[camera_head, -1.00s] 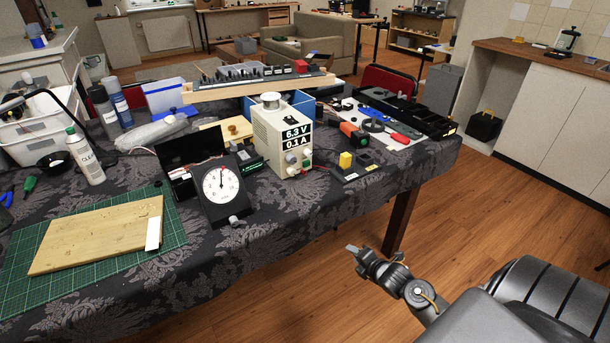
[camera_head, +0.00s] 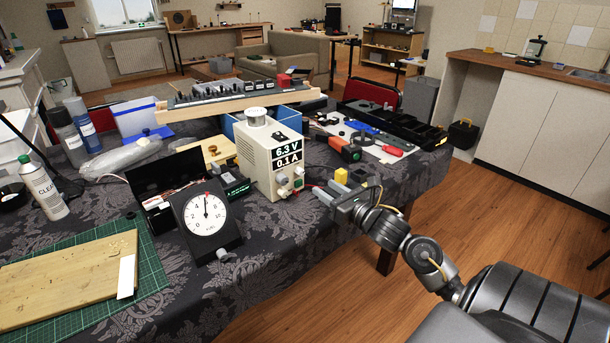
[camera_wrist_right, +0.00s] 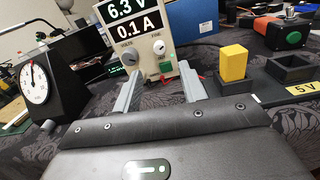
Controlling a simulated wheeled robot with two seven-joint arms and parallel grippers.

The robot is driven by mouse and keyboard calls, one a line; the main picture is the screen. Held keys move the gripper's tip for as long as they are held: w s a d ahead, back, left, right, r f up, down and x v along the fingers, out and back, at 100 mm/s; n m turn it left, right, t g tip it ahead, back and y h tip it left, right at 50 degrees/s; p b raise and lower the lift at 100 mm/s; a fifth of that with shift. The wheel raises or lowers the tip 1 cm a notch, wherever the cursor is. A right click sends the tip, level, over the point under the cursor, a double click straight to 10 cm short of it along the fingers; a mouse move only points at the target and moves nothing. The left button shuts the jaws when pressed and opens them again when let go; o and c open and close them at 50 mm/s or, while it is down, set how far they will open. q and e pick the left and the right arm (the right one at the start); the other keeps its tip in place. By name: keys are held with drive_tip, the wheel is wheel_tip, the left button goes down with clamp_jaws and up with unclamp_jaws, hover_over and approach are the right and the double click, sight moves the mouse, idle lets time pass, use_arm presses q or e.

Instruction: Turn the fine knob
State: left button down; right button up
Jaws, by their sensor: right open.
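The power supply (camera_head: 262,160) is a cream box on the table, reading 6.3 V and 0.1 A. Its fine knob (camera_wrist_right: 159,47) is a small pale knob under the label FINE, right of the grey volts knob (camera_wrist_right: 129,56). In the head view the fine knob (camera_head: 298,171) is low on the front face. My right gripper (camera_head: 325,191) is open and empty, in front and to the right of the supply. In the wrist view its fingers (camera_wrist_right: 160,84) point toward the panel, apart from the knob. My left gripper is not in view.
A dial meter (camera_head: 207,215) stands left of the supply. A yellow block (camera_head: 341,175) and black sockets are close by my right gripper. The tablecloth in front of the supply is clear.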

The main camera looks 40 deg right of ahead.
sight(303, 173)
drive_tip(key=w, duration=0.9)
drive_tip(key=shift+w+p, duration=0.2)
drive_tip(key=shift+p, duration=0.1)
clamp_jaws()
